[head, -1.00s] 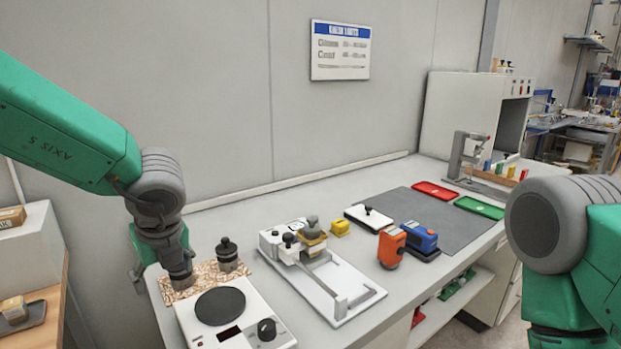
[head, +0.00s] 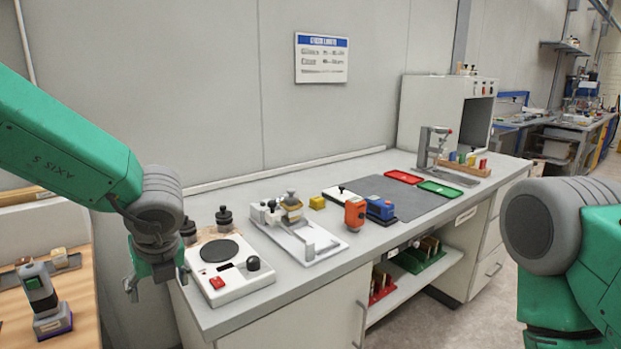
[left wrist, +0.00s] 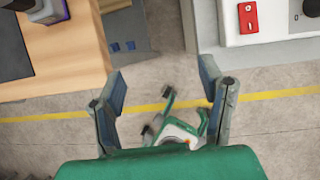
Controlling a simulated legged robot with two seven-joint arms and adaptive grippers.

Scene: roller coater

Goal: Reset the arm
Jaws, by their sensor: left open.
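My left gripper (head: 154,282) hangs from the green left arm at the left, beside the near left corner of the bench and in front of its left end. In the left wrist view my left gripper (left wrist: 162,92) has its two fingers wide apart with nothing between them. Floor with a yellow line shows behind the fingers. My right arm (head: 570,235) shows at the right edge, but its gripper is out of view.
The bench (head: 440,225) holds a white hot plate device (head: 232,285), a white coater frame (head: 300,238), an orange device (head: 355,213) and a blue device (head: 380,208). A wooden table (head: 75,300) stands at the left. A gap of floor (left wrist: 165,70) lies between them.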

